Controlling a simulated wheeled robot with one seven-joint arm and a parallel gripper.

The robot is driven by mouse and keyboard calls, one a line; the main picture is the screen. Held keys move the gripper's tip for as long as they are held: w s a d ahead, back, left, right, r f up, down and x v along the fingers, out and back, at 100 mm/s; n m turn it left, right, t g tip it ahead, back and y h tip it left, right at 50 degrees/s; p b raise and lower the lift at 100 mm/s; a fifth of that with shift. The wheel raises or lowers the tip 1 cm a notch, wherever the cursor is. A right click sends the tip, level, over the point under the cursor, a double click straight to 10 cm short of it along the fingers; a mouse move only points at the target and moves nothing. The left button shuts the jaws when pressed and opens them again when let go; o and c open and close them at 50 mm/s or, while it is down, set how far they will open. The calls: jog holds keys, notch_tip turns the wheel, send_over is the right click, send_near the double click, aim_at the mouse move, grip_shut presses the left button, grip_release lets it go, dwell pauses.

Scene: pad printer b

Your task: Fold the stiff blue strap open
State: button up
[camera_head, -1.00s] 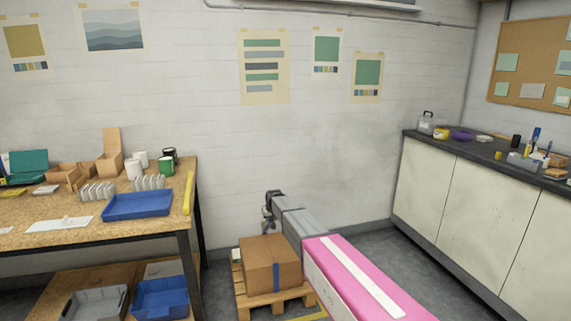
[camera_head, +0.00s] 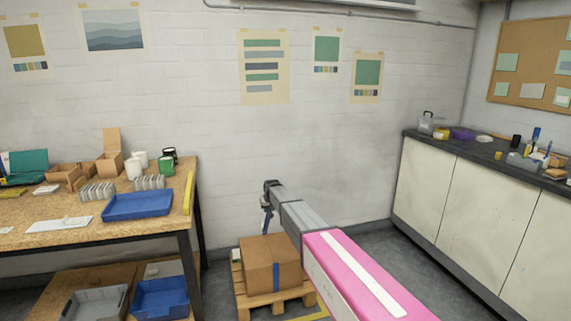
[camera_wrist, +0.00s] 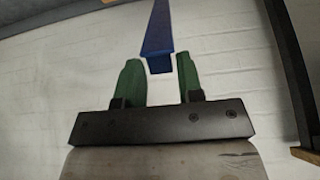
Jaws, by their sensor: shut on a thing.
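The blue strap (camera_wrist: 160,32) shows in the wrist view as a long, straight, stiff bar. Its near end lies between the green fingers of my gripper (camera_wrist: 158,64), which is shut on it; the rest runs away past the top edge of the picture. In the head view my gripper (camera_head: 266,206) is above the cardboard box (camera_head: 262,262), with a small bit of blue at its tip. A vertical blue band (camera_head: 276,277) runs down the front of the box. Whether it joins the held strap cannot be told. My arm hides part of the area right of the box.
The box stands on a wooden pallet (camera_head: 257,301). A workbench (camera_head: 120,222) with a blue tray (camera_head: 138,206) stands at the left. White cabinets (camera_head: 440,190) with a dark top line the right. The white brick wall (camera_head: 340,150) is behind my gripper.

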dwell(0.3)
jog(key=shift+w+a+r, duration=0.1)
jog(key=shift+w+r, duration=0.15)
jog(key=shift+w, duration=0.15)
jog(key=o, duration=0.5)
jog(key=shift+v, duration=3)
jog(key=s+d+f+m+g, duration=0.1)
jog(key=s+d+f, duration=0.1)
jog(key=s+d, duration=0.7)
jog(key=s+d+f+m+g+h, duration=0.1)
jog(key=s+d, duration=0.8)
jog(key=s, duration=1.3)
jog(key=s+d+f+m+g, duration=0.1)
jog(key=s+d+f+g, duration=0.2)
jog(key=s+d, duration=0.6)
jog(key=shift+s+f, duration=0.3)
jog(key=shift+s, duration=0.75)
jog(key=shift+s+f, duration=0.35)
jog(key=shift+s, duration=0.75)
jog(key=shift+s+f, duration=0.3)
jog(key=shift+s, duration=0.75)
